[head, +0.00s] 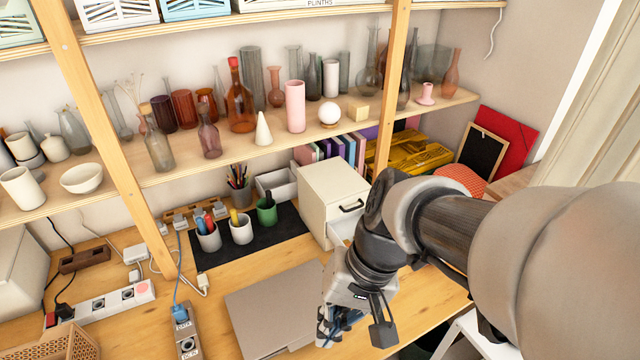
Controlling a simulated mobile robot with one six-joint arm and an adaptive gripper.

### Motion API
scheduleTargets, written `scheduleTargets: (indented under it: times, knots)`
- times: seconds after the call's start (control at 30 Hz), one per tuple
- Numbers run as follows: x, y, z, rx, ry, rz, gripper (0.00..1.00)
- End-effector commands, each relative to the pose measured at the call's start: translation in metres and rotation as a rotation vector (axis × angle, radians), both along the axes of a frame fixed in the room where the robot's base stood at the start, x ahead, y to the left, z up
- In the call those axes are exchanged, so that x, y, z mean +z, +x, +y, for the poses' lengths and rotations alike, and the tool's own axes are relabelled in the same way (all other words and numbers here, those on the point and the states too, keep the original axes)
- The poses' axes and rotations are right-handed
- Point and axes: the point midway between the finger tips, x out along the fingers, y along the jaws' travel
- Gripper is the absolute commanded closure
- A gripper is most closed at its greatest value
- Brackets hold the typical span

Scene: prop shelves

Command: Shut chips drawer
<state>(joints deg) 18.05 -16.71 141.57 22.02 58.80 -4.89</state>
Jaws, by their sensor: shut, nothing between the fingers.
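A small white drawer cabinet (325,195) stands on the desk under the shelf, right of the black mat. Its upper front has a black handle and looks closed. Below it a pale drawer (338,232) seems to stick out towards the front right, partly hidden behind my arm. No label for chips is readable. My gripper (332,325) points down in front of the cabinet, near the flat grey-brown panel. It is shut and empty, apart from the drawer in the picture. Its fingertips are hard to make out.
A flat grey-brown panel (265,315) lies on the desk left of my gripper. Pen cups (242,230) stand on a black mat (210,262). Power strips (105,302) and cables lie at the left. A wooden shelf (215,160) with vases hangs above. A yellow case (408,150) is behind the cabinet.

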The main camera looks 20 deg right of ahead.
Motion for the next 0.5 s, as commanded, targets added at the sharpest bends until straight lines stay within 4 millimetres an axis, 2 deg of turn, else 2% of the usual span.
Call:
scheduleTargets:
  times: [0.03,0.17,0.27,0.37,0.5]
  knots:
    - [-0.012,0.006,-0.003,-0.082,0.075,0.058,1.0]
    - [-0.033,0.025,-0.013,-0.329,0.295,0.168,1.0]
    - [-0.049,0.044,-0.03,-0.541,0.477,0.229,1.0]
    - [-0.066,0.063,-0.056,-0.758,0.661,0.264,1.0]
    - [-0.094,0.084,-0.107,-1.07,0.922,0.274,1.0]
